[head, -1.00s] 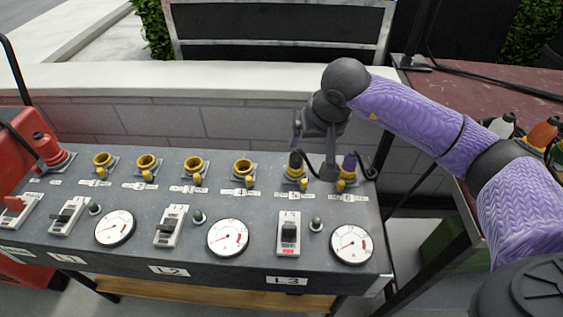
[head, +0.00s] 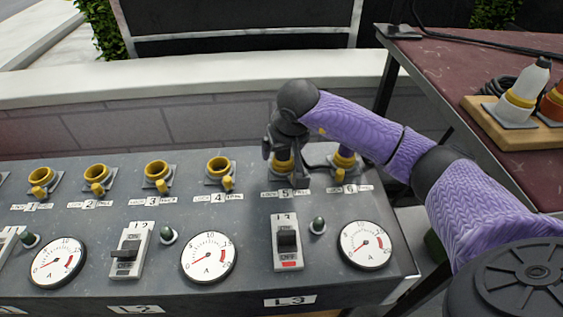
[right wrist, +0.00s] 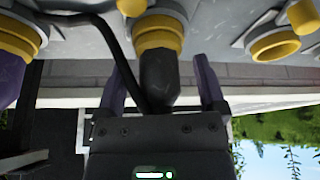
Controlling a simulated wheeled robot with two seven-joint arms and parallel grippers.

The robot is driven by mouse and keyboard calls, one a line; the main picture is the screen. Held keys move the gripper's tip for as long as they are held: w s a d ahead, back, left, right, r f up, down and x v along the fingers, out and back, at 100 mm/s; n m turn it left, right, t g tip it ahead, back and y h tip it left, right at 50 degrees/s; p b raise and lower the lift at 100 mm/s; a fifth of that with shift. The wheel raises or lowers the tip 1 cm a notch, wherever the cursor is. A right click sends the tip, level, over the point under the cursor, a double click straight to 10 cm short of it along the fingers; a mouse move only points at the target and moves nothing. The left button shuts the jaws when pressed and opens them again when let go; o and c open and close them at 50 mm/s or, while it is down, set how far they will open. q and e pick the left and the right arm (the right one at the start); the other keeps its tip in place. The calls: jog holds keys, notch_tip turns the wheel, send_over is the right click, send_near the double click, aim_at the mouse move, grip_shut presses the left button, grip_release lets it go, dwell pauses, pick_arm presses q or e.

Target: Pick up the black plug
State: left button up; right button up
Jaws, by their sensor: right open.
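The black plug (right wrist: 158,75) sits in the yellow-ringed socket numbered 5 (head: 283,165) on the grey panel. In the head view the plug is mostly hidden by my right gripper (head: 285,160). In the right wrist view the right gripper (right wrist: 160,66) is open, with one finger on each side of the plug and gaps visible between them. A black cable runs beside the plug, near the finger on the left of that view. My left gripper is in neither view.
A purple plug (head: 344,152) stands in socket 6 close beside. Empty yellow sockets (head: 157,170) line the panel to the left. Switches and round gauges (head: 209,258) fill its front. A reddish table (head: 440,75) with a white plug (head: 525,88) is at right.

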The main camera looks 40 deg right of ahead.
jog(key=shift+r, duration=0.1)
grip_shut()
